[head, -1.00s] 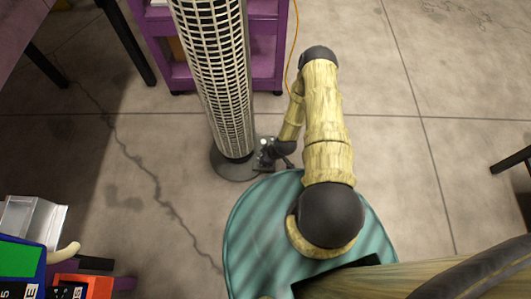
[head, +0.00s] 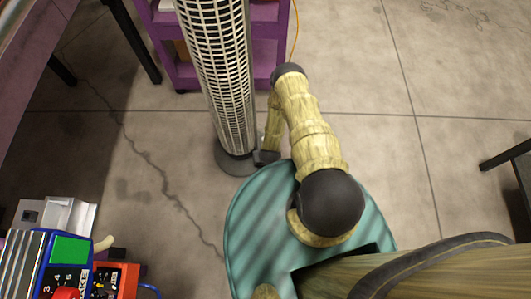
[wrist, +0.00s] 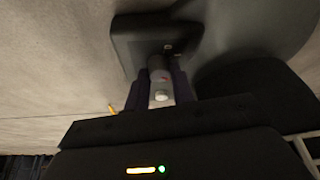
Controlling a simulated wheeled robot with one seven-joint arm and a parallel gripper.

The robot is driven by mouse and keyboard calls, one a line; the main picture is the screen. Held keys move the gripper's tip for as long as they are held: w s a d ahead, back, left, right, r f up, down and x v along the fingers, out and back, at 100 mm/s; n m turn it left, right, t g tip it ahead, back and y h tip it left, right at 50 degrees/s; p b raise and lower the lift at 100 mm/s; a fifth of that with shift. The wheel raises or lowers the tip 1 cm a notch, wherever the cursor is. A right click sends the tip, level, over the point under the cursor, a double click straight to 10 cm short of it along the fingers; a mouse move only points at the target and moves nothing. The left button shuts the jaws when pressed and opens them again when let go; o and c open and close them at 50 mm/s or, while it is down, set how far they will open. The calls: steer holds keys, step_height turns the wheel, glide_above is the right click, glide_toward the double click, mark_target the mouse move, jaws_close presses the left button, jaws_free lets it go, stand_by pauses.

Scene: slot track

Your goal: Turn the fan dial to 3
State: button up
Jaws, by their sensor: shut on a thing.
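The fan (head: 222,75) is a tall tower with a pale grille, standing on a round dark base (head: 228,163). A dark control box (wrist: 130,38) sits at its foot. The grey dial (wrist: 158,68) sticks out of this box in the wrist view, with a pale end towards me. My gripper (wrist: 161,88) is shut on the dial, one dark finger on each side. In the head view my gripper (head: 266,157) is a small dark shape beside the foot of the fan; the dial is hidden there. A small white mark shows on the box, but I cannot read any number or the dial's setting.
A purple shelf unit (head: 270,45) stands behind the fan. Coloured boxes, including a blue one with a green panel (head: 70,250), lie at lower left. A dark table leg (head: 505,156) is at right.

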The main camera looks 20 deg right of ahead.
steer(key=shift+m, duration=0.5)
steer(key=o, duration=1)
steer(key=shift+r, duration=0.1)
steer(key=p+v, duration=0.2)
steer(key=v, duration=0.3)
steer(key=p+v, duration=0.3)
steer(key=v, duration=0.3)
steer(key=p+v, duration=0.3)
steer(key=v, duration=0.3)
steer(key=shift+a+r, duration=0.15)
steer(key=shift+a, duration=0.15)
